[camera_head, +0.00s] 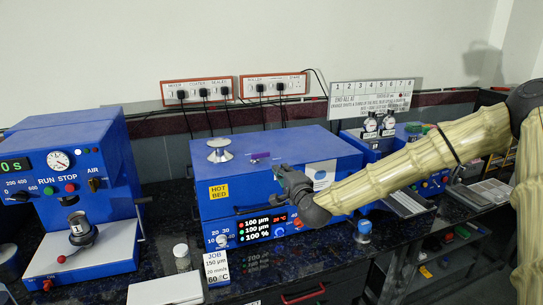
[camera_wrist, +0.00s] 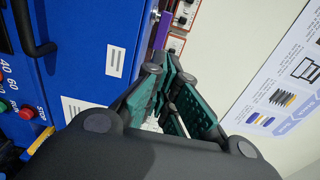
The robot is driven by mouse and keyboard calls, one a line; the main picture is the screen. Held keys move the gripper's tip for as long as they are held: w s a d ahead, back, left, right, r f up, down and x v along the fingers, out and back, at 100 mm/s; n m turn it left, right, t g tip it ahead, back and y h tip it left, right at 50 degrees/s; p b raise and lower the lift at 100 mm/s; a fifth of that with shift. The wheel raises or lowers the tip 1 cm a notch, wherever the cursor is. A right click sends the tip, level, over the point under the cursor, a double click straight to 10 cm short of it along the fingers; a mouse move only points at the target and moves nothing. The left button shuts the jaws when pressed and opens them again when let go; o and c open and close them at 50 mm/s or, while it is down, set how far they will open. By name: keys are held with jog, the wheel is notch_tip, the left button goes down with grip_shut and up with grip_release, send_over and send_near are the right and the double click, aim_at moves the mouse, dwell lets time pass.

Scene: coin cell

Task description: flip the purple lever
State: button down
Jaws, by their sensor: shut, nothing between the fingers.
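The purple lever (camera_head: 260,156) is a small bar on top of the blue hot bed box (camera_head: 222,218), right of a round silver knob. My gripper (camera_head: 281,171) is just right of and in front of the lever, near the box's top front edge. In the wrist view my dark green fingers (camera_wrist: 165,68) are shut and empty. A purple strip, apparently the lever (camera_wrist: 162,30), shows just beyond the fingertips. I cannot tell whether they touch it. My fingers hide part of the box behind them.
A blue press (camera_head: 75,190) stands at the left. A small jar (camera_head: 181,257) and a job card (camera_head: 216,268) are in front of the box. Sockets with plugged cables (camera_head: 275,86) are on the back wall. My arm crosses the right side.

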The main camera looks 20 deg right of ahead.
aim_at(273, 163)
jog(key=w+p, duration=0.2)
jog(key=w, duration=0.3)
jog(key=w+p, duration=0.2)
jog(key=w, duration=0.3)
jog(key=shift+w+a+f, duration=0.1)
jog(key=shift+w+a, duration=0.1)
jog(key=shift+w, duration=0.2)
jog(key=shift+w+b, duration=0.1)
jog(key=shift+b, duration=0.3)
jog(key=shift+w+d+f+b, duration=0.25)
jog(key=shift+w+b, duration=0.1)
jog(key=shift+b, duration=0.85)
jog(key=shift+w+d+r+b, duration=0.15)
jog(key=shift+w+r+b, duration=0.1)
jog(key=shift+b, duration=0.35)
jog(key=shift+s+d+f, duration=0.1)
jog(key=shift+s+d, duration=0.15)
jog(key=shift+s, duration=0.05)
jog(key=s+d+b, duration=0.4)
jog(key=s, duration=0.8)
jog(key=shift+s+d+r, duration=0.2)
jog(key=shift+s+d, duration=0.05)
jog(key=shift+d, duration=0.05)
